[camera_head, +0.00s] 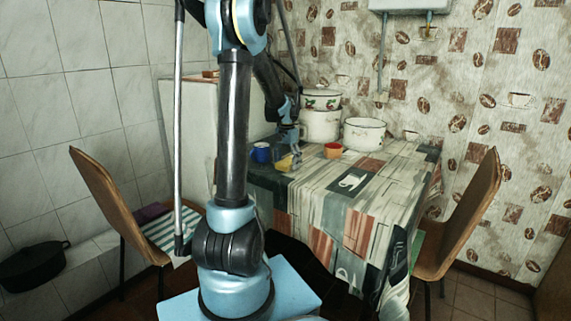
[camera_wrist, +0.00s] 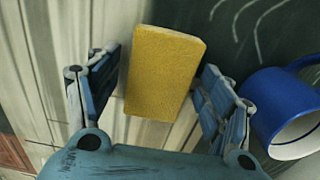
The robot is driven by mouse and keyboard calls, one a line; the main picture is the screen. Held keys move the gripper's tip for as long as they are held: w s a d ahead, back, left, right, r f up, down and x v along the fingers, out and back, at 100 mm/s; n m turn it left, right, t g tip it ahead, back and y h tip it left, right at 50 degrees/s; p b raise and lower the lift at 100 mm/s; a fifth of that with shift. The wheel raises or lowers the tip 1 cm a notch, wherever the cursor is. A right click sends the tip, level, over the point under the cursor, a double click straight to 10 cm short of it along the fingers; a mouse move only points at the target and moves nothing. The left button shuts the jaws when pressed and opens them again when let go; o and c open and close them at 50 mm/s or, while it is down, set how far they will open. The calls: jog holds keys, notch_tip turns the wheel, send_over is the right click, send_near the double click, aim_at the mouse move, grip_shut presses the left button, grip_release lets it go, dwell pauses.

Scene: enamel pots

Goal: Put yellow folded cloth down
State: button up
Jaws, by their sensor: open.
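The yellow folded cloth (camera_wrist: 163,75) is a flat yellow block between the fingers of my gripper (camera_wrist: 150,92) in the wrist view. A gap shows between each finger and the cloth, so the gripper is open around it. In the head view the cloth (camera_head: 284,163) is a small yellow patch at the left part of the patterned table (camera_head: 350,185), just below my gripper (camera_head: 290,155). The cloth appears to lie on the tabletop; its underside is hidden.
A blue mug (camera_wrist: 285,108) stands close to the right finger; it also shows in the head view (camera_head: 261,153). Chairs (camera_head: 465,215) flank the table. The table's right part is clear.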

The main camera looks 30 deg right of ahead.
aim_at(286, 162)
jog(key=shift+r, duration=0.1)
notch_tip(286, 162, up, 12)
jog(key=s+a+r+n, duration=0.1)
jog(key=a+n, duration=0.1)
jog(key=a, duration=0.6)
jog(key=s+a+n, duration=0.2)
jog(key=a, duration=0.6)
jog(key=s+a+f+n+t, duration=0.1)
jog(key=s+a+f+n, duration=0.2)
jog(key=s+a, duration=0.45)
jog(key=s+a+f+n+t, duration=0.1)
jog(key=s+a+f+n, duration=0.25)
jog(key=a, duration=0.75)
jog(key=s+a+f+n, duration=0.3)
jog(key=s+a+f, duration=0.3)
jog(key=s+f, duration=0.2)
jog(key=shift+s+f, duration=0.2)
jog(key=shift+s, duration=0.4)
